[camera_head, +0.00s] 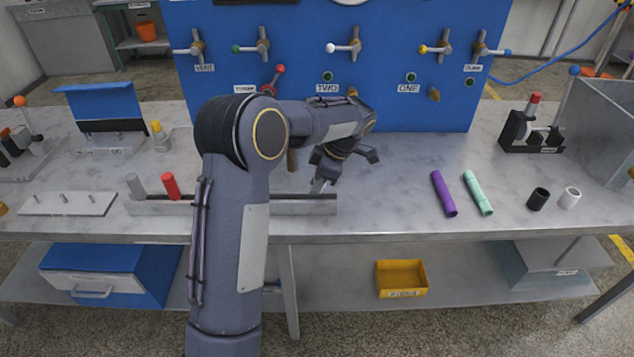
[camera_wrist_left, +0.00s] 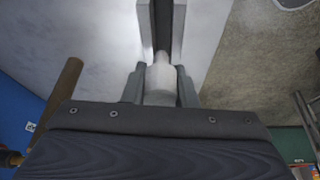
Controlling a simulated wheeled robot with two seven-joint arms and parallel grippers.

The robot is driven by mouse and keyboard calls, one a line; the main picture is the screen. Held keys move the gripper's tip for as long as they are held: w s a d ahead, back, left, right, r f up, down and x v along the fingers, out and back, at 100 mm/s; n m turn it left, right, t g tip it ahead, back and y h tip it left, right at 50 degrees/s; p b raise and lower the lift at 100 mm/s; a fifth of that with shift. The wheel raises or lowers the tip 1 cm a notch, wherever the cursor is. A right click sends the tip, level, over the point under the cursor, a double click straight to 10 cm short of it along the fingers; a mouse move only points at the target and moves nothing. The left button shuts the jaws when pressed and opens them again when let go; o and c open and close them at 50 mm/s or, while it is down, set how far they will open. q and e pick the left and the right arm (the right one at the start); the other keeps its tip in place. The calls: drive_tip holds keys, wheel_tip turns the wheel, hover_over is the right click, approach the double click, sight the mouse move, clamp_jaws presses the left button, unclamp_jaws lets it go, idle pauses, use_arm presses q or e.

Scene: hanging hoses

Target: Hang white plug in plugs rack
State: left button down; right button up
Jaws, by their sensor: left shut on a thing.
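My left gripper (camera_head: 321,185) is over the right end of the long grey plugs rack (camera_head: 302,205). In the left wrist view, the gripper (camera_wrist_left: 162,82) is shut on the white plug (camera_wrist_left: 160,72), with one finger on each side of it. The plug's narrower end points at the dark slot between the pale rails of the rack (camera_wrist_left: 147,25); I cannot tell whether it is inside the slot. In the head view the plug cannot be made out clearly. My right gripper is out of view.
A purple tube (camera_head: 443,194) and a mint tube (camera_head: 478,193) lie right of the rack. A black cup (camera_head: 538,199) and a white cup (camera_head: 570,198) stand farther right. The blue valve panel (camera_head: 390,103) rises behind. The table between rack and purple tube is clear.

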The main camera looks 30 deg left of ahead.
use_arm(q)
drive_tip(key=shift+f+b, duration=0.7)
drive_tip(key=shift+f, duration=0.15)
drive_tip(key=shift+r, duration=0.25)
drive_tip(key=shift+r+p, duration=0.35)
idle(1.4)
drive_tip(key=shift+f+b, duration=0.55)
drive_tip(key=shift+b, duration=0.1)
drive_tip(key=c, duration=1.1)
unclamp_jaws()
